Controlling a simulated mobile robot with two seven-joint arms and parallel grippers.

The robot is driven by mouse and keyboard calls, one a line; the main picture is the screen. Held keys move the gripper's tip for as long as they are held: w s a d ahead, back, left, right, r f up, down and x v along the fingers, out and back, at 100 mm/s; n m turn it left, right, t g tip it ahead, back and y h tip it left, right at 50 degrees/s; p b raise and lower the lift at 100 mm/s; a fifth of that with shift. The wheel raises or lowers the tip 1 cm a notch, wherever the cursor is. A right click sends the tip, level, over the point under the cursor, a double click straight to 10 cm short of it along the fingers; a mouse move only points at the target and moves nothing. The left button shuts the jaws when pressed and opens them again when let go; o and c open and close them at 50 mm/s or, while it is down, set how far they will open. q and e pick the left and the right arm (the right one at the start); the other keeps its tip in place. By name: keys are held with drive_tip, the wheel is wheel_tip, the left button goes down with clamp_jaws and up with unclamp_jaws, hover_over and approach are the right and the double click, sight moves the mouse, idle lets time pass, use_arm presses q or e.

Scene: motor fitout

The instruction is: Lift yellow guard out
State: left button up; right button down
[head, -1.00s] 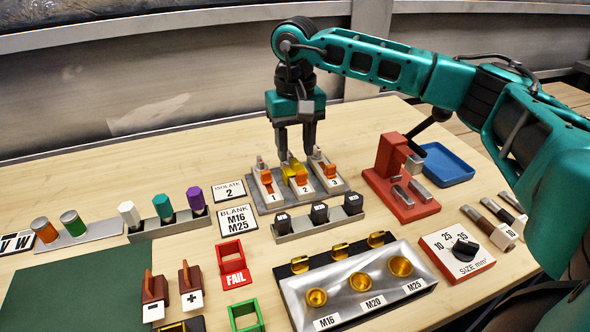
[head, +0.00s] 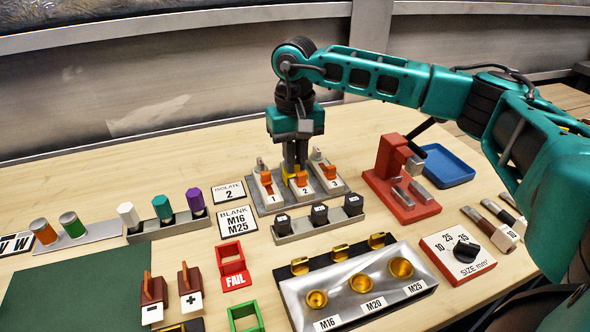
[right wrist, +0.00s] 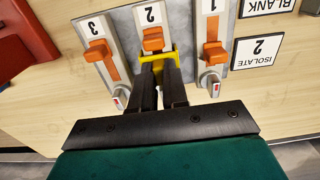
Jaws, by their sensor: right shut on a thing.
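The yellow guard (right wrist: 156,57) sits at isolator 2, right beside its orange handle (right wrist: 153,39). In the head view the guard (head: 291,169) is mostly hidden behind my fingers. My right gripper (head: 295,163) points down over the middle isolator. In the right wrist view its two fingers (right wrist: 159,75) are close together, shut on the guard. The guard still appears to be at the isolator's far end. The isolator block (head: 265,203) carries isolators 1, 2 and 3, each with an orange handle. My left gripper is not in view.
A card reading ISOLATE 2 (head: 228,191) lies left of the block. A red press (head: 385,180) and blue tray (head: 447,166) stand to the right. The table behind the block is clear.

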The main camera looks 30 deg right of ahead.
wheel_tip(320, 180, up, 10)
drive_tip(key=p, duration=0.1)
idle(0.6)
